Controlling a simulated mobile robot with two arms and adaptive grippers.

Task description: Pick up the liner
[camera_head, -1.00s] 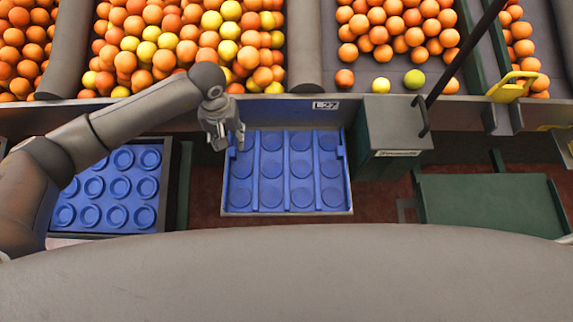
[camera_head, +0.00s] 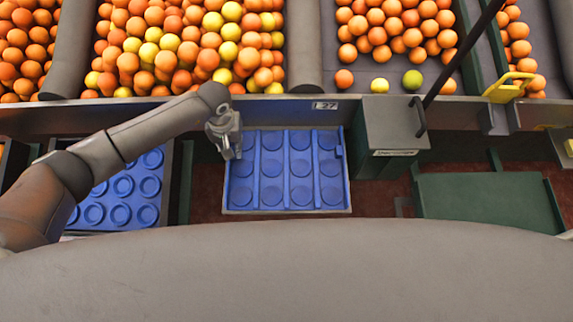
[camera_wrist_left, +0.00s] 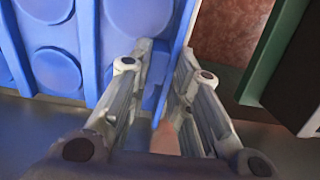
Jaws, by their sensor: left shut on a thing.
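The liner (camera_head: 268,167) is a blue sheet with rows of round pockets and raised ribs. It lies in a pale-rimmed tray at the centre of the head view, below the metal ledge. My left gripper (camera_head: 232,150) is at its upper left corner. In the left wrist view, the two grey fingers (camera_wrist_left: 166,55) are closed on the liner's blue edge (camera_wrist_left: 162,85), with the pocketed face (camera_wrist_left: 93,45) to the left. The fingertips partly hide the gripped edge. My right gripper is not in view.
A second blue pocketed sheet (camera_head: 120,214) lies at the left, partly under my left arm. Bins of oranges (camera_head: 165,45) fill the back. A grey-green box (camera_head: 392,130) stands right of the liner, and a green platform (camera_head: 488,205) lies farther right.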

